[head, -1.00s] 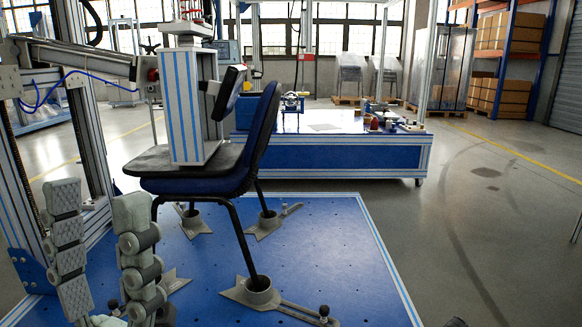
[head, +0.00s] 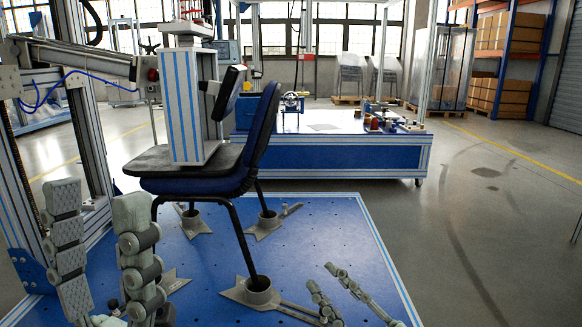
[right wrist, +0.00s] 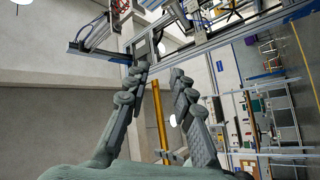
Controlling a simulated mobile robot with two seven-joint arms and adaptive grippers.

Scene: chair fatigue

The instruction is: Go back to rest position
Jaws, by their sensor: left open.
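My left gripper (head: 98,190) stands at the lower left of the head view with its two padded fingers pointing up, spread apart and empty. It is in front of the chair's left side. My right gripper (head: 324,276) shows at the bottom of the head view, over the blue platform and right of the chair, with its fingers apart. In the right wrist view its fingers (right wrist: 158,70) are spread with nothing between them. The dark blue office chair (head: 205,186) stands on the platform, and a striped test block (head: 188,105) rests on its seat.
The blue platform (head: 320,225) carries grey foot clamps (head: 258,292) around the chair legs. A metal frame (head: 85,130) rises at the left. A blue workbench (head: 350,158) with small items stands behind. The floor at the right (head: 490,230) is clear.

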